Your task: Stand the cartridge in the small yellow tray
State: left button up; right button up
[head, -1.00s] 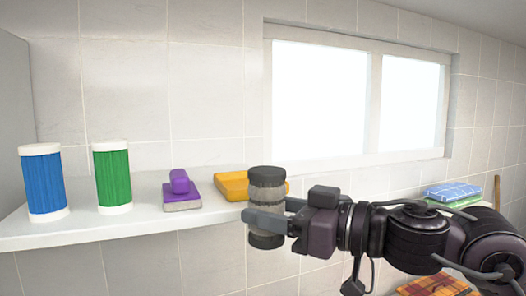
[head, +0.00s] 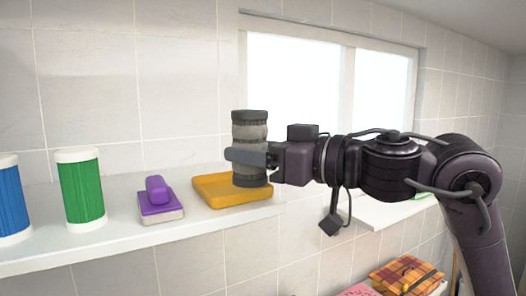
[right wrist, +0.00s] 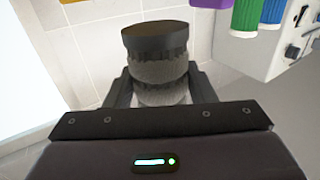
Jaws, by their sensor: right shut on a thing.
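The cartridge (head: 250,133) is a grey ribbed cylinder with dark end caps. It is upright in my right gripper (head: 250,157), which is shut around its middle. The small yellow tray (head: 216,190) lies on the shelf. In the head view the cartridge's lower end overlaps the tray's right part; I cannot tell whether it touches the tray or hangs in front of it. The right wrist view shows the cartridge (right wrist: 158,68) between the fingers, with only a sliver of yellow at the top edge. My left gripper is not in view.
On the white shelf (head: 115,238), a purple-topped block (head: 160,200) stands left of the tray, then a green cylinder (head: 81,190) and a blue cylinder (head: 10,200). The tiled wall and window are behind. Folded orange plaid cloth (head: 405,275) lies lower right.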

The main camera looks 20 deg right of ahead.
jog(key=shift+w+a, duration=0.1)
jog(key=shift+w, duration=0.8)
jog(key=shift+w+a+f+p, duration=0.1)
jog(key=shift+w+a+p, duration=0.1)
jog(key=shift+w, duration=0.8)
jog(key=shift+w+a+r+p, duration=0.1)
jog(key=shift+w+a, duration=0.05)
jog(key=shift+w, duration=0.8)
jog(key=shift+w+a+f+p, duration=0.1)
jog(key=shift+w+a, duration=0.1)
jog(key=shift+w, duration=0.8)
jog(key=shift+f+b, duration=1.25)
jog(key=shift+f, duration=0.6)
jog(key=o, duration=1.1)
jog(key=shift+s, duration=0.1)
